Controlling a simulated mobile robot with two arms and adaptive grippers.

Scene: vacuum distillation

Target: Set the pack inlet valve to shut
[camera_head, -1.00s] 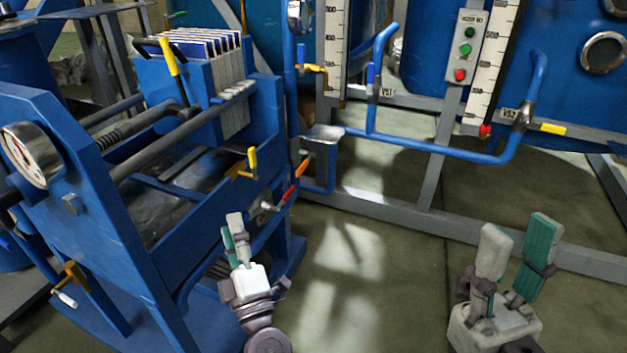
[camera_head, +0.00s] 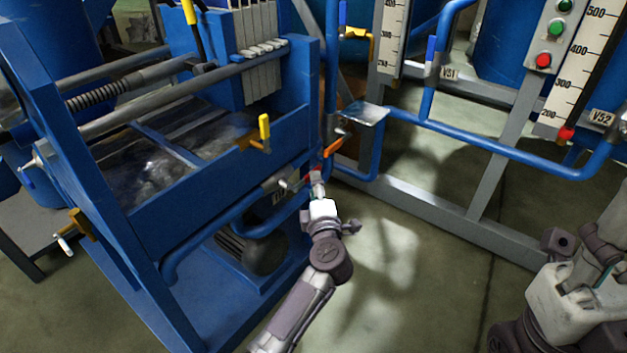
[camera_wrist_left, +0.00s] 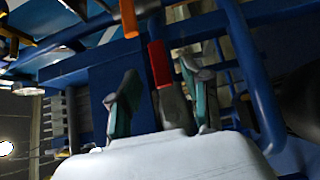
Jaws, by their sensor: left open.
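A red-handled valve (camera_head: 313,171) sits on the low pipe at the right end of the blue filter press; its small tag is not readable. My left gripper (camera_head: 317,182) is at this handle and partly covers it. In the left wrist view the red handle (camera_wrist_left: 160,64) stands between the two parted fingers of the left gripper (camera_wrist_left: 160,88); the gripper is open and I cannot tell whether either finger touches it. My right gripper (camera_head: 600,240) is at the right edge, its fingertips partly out of view.
Close by are an orange-handled valve (camera_head: 336,143) and a yellow-handled valve (camera_head: 265,132) on the press. A metal tray (camera_head: 364,114) and blue pipes (camera_head: 480,145) lie to the right. A grey frame rail (camera_head: 425,210) crosses behind. The floor (camera_head: 400,275) between my arms is clear.

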